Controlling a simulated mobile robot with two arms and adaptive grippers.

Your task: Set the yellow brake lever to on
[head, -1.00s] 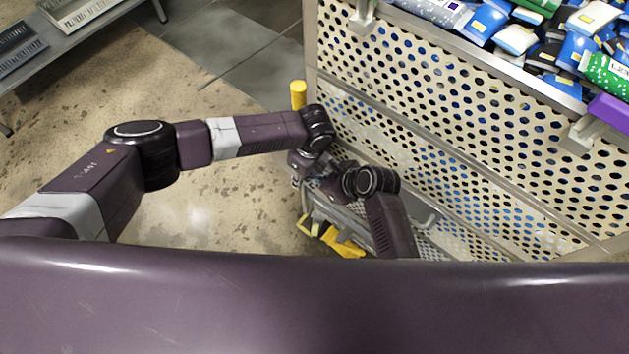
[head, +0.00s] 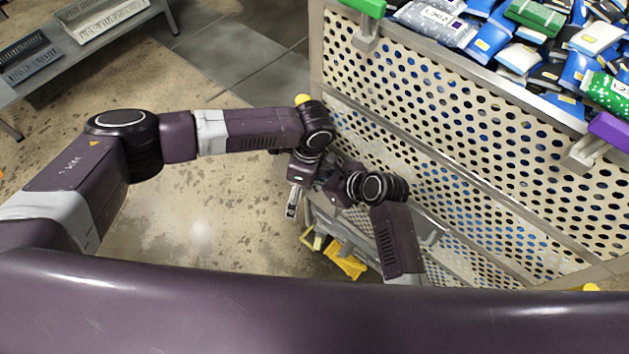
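A yellow lever-like part (head: 345,262) sits low beside the perforated cart (head: 450,150), near the floor. A smaller pale yellow piece (head: 308,238) is just left of it. I cannot tell which position the lever is in. My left arm reaches across to the cart's corner and bends down. A silver-and-dark gripper part (head: 293,201) points down below its wrist, above and left of the yellow parts and apart from them in the picture. Its opening is not clear. My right arm comes up from below, and its gripper is hidden behind the arm links.
The cart holds several blue, black, green and grey pouches (head: 490,40). Green (head: 365,6) and purple (head: 610,130) clips sit on its rim. Yellow ends show at its corner (head: 302,98) and lower right (head: 586,288). A grey bench (head: 75,45) stands upper left. Open floor lies left.

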